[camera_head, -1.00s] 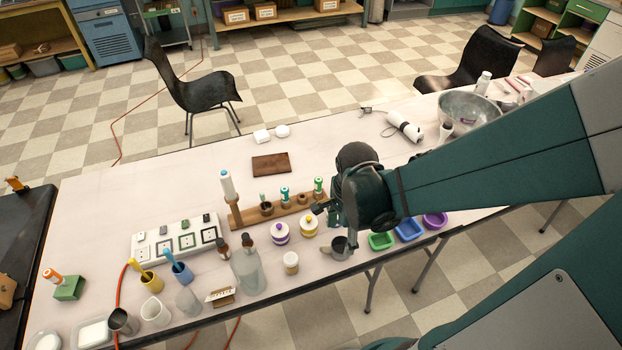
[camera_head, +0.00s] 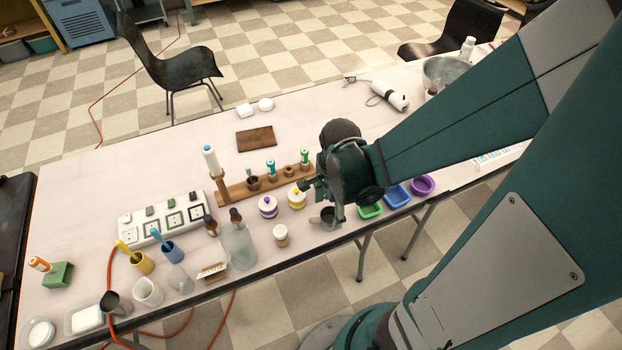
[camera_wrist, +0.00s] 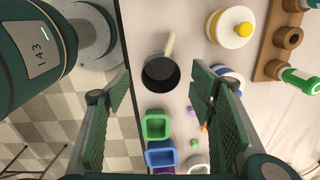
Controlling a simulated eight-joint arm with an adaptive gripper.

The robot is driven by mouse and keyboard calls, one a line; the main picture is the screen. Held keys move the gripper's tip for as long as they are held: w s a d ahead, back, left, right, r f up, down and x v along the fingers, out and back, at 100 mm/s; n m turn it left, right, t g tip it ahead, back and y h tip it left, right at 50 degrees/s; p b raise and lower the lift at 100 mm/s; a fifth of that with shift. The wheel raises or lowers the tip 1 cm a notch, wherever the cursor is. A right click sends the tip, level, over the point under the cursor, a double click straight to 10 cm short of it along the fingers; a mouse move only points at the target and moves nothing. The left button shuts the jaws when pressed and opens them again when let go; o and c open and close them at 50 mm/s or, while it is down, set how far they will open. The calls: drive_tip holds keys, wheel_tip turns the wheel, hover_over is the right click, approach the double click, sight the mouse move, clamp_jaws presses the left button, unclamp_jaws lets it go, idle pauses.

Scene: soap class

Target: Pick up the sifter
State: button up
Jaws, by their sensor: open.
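The sifter (camera_wrist: 160,76) looks like a small dark round cup with a pale handle. In the wrist view it lies near the table's edge, framed between the fingers of my gripper (camera_wrist: 160,88). The fingers are wide apart, with nothing held between them. In the head view the sifter (camera_head: 328,219) stands at the front edge of the table. My gripper (camera_head: 338,207) is just above and beside it, partly hiding it. I cannot tell the exact height gap.
A green tray (camera_wrist: 157,124) and a blue tray (camera_wrist: 161,154) sit close by. A yellow-topped jar (camera_head: 297,198) and a wooden rack (camera_head: 235,190) stand left of my gripper. A small jar (camera_head: 281,235) is near the front edge. Open table lies around a brown board (camera_head: 255,137).

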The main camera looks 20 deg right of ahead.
sight(330, 215)
drive_tip(key=shift+w+f+b, duration=0.15)
drive_tip(key=shift+f+b, duration=0.7)
drive_tip(key=shift+f, duration=1.35)
drive_tip(key=c, duration=1)
